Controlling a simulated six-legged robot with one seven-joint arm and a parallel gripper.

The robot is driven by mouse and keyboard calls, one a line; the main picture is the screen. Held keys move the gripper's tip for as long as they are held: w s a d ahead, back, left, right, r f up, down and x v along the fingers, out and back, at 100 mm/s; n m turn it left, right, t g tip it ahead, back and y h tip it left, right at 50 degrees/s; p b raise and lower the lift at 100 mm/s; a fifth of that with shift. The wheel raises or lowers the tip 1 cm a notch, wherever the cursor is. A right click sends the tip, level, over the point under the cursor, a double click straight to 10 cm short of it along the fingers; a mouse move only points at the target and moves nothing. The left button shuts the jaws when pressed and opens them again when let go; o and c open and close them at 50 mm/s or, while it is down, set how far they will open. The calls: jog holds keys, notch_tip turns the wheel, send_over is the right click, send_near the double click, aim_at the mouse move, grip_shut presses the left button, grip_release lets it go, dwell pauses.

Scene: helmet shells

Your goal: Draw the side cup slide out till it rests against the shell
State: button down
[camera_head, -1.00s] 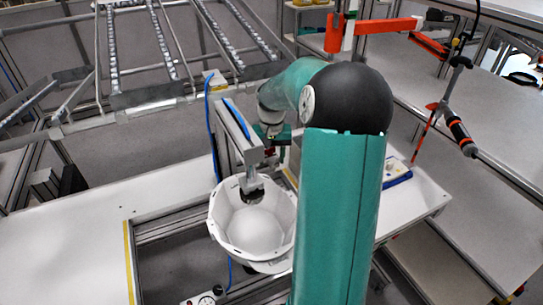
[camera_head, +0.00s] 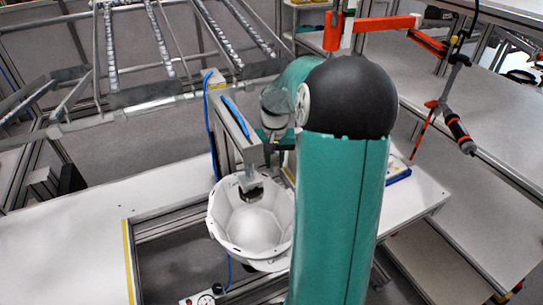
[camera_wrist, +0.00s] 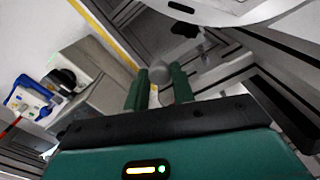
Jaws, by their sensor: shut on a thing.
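The white helmet shell (camera_head: 250,225) stands open side up under a grey post with a dark pad at its end. Its edge also shows at the top of the wrist view (camera_wrist: 235,14). In the wrist view my gripper (camera_wrist: 160,76) has its two green fingers close together around a small grey rounded piece (camera_wrist: 160,74), which seems to be the side cup slide's handle. A larger grey rounded part (camera_wrist: 187,54) lies just beyond, towards the shell. In the head view my arm hides the fingertips and the slide, so any contact with the shell cannot be told.
A grey upright column (camera_head: 235,125) with a blue hose stands behind the shell. In the wrist view a blue and white device (camera_wrist: 28,97) lies at left. The white table (camera_head: 60,240) is clear at left.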

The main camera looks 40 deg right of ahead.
jog(key=c, duration=1.2)
grip_release()
jog(key=shift+o, duration=0.2)
jog(key=shift+r, duration=0.15)
notch_tip(320, 180, up, 14)
jog(key=shift+f, duration=0.2)
